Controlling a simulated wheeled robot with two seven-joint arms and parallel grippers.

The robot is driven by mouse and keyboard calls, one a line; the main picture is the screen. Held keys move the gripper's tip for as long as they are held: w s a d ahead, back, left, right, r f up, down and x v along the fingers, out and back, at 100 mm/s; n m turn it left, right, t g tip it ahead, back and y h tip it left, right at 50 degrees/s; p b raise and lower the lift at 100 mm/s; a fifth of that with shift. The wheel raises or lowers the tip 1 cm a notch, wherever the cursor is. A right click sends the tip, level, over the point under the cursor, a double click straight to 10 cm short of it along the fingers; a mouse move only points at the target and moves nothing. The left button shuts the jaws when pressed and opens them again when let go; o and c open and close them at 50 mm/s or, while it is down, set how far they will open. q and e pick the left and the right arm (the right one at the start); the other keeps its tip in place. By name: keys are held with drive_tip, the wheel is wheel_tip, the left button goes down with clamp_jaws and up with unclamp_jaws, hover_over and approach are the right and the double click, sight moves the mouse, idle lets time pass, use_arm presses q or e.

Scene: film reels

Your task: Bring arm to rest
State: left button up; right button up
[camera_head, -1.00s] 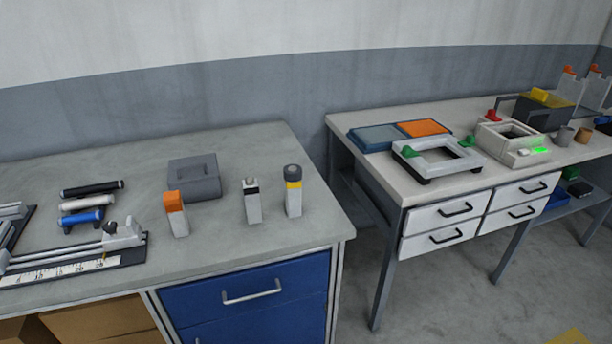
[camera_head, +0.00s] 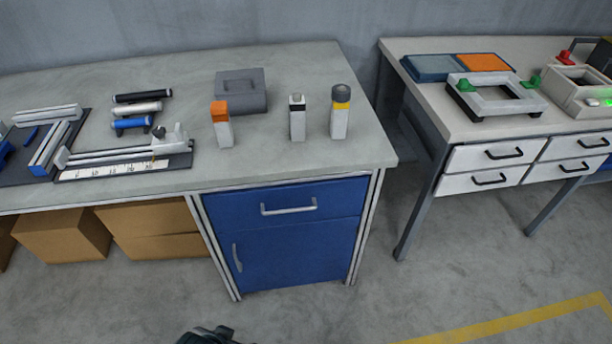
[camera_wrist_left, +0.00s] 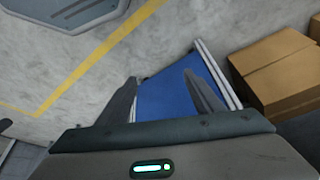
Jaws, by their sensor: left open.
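My left gripper (camera_wrist_left: 165,100) shows in the left wrist view. Its two dark fingers are apart with nothing between them, above the grey floor and in front of a blue cabinet (camera_wrist_left: 165,98). In the head view only a dark piece, probably part of my own arm or gripper, shows at the bottom edge; I cannot tell its jaws there. The blue cabinet (camera_head: 287,235) stands under the grey workbench (camera_head: 375,150) in the head view, apart from that dark piece. My right gripper is in neither view.
On the workbench stand an orange-topped bottle (camera_head: 222,125), a black-topped one (camera_head: 297,118), a yellow-banded one (camera_head: 340,115) and a grey block (camera_head: 240,92). Cardboard boxes (camera_head: 62,235) sit below. A second table (camera_head: 440,100) stands right. The floor (camera_head: 340,310) in front is clear.

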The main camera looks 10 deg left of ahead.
use_arm(q)
drive_tip(key=s+d+f+t, duration=0.1)
drive_tip(key=d+f, duration=0.1)
drive_tip(key=f, duration=1.2)
drive_tip(key=s+d+f+t+h, duration=0.1)
drive_tip(key=d+f, duration=0.1)
drive_tip(key=f, duration=1.2)
drive_tip(key=shift+s+f+m+t, duration=0.25)
drive_tip(key=shift+f+m+t, duration=0.05)
drive_tip(key=shift+f, duration=0.05)
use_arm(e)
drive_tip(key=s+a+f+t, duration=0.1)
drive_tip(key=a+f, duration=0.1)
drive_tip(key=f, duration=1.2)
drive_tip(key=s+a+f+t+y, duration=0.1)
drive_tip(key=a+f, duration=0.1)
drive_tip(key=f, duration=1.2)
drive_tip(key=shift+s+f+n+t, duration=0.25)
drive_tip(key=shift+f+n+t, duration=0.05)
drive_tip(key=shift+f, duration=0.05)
